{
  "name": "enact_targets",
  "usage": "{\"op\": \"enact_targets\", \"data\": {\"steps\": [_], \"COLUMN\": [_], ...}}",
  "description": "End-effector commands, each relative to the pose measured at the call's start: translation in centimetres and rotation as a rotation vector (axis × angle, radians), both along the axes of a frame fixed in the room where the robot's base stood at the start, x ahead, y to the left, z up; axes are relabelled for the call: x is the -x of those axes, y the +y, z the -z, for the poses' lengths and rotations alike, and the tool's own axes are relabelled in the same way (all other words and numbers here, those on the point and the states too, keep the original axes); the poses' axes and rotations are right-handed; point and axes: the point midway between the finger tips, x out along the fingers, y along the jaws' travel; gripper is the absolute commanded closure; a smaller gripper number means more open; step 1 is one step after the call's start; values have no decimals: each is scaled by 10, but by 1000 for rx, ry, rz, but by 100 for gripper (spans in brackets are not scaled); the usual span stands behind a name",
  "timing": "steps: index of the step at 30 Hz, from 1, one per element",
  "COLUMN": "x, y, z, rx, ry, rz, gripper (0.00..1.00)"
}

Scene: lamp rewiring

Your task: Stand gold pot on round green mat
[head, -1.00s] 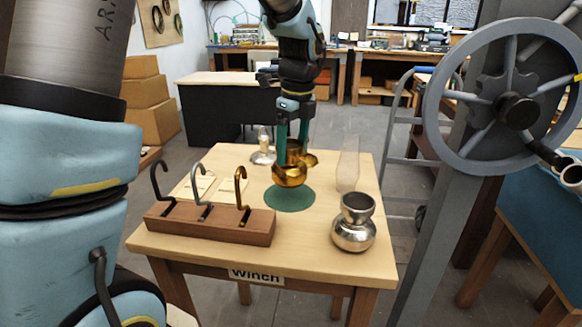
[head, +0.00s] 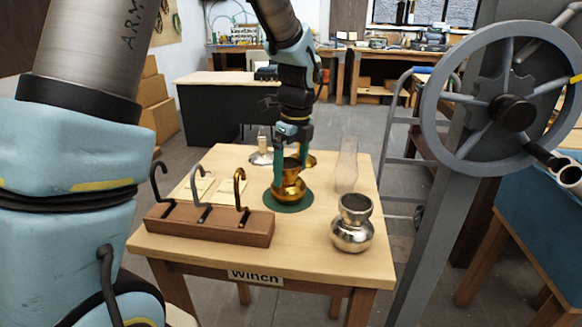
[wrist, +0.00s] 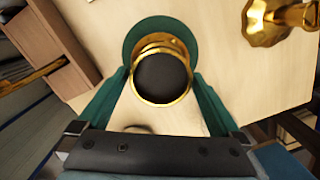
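The gold pot (head: 288,189) stands upright at the round green mat (head: 294,208), near the middle of the small table. Its base looks to be on the mat, though the contact is partly hidden. My gripper (head: 292,168) points down with a teal finger on either side of the pot's neck. In the wrist view, the gold pot's open mouth (wrist: 162,77) is between the fingers, which sit close against it and appear shut on it. The mat's edge (wrist: 135,32) shows beyond the pot.
A wooden block with several hooks (head: 210,226) stands at the front left. A silver pot (head: 352,232) is at the front right, with a glass chimney (head: 347,165) behind it. A gold base (wrist: 272,22) lies close behind the mat. A large wheel (head: 437,110) rises at right.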

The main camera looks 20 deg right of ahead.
Motion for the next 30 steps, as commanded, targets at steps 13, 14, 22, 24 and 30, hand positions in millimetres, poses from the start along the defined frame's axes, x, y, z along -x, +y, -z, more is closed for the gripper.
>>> {"op": "enact_targets", "data": {"steps": [13,14,22,24,30], "x": [1,2,6,7,9], "y": [-2,-2,-5,-6,-6], "z": [-32,-38,-93,-103,-120], "rx": [5,5,4,2,-1], "ry": [-4,-4,-3,-2,-1], "rz": [1,0,-1,-1,0], "gripper": [0,0,0,0,0]}}
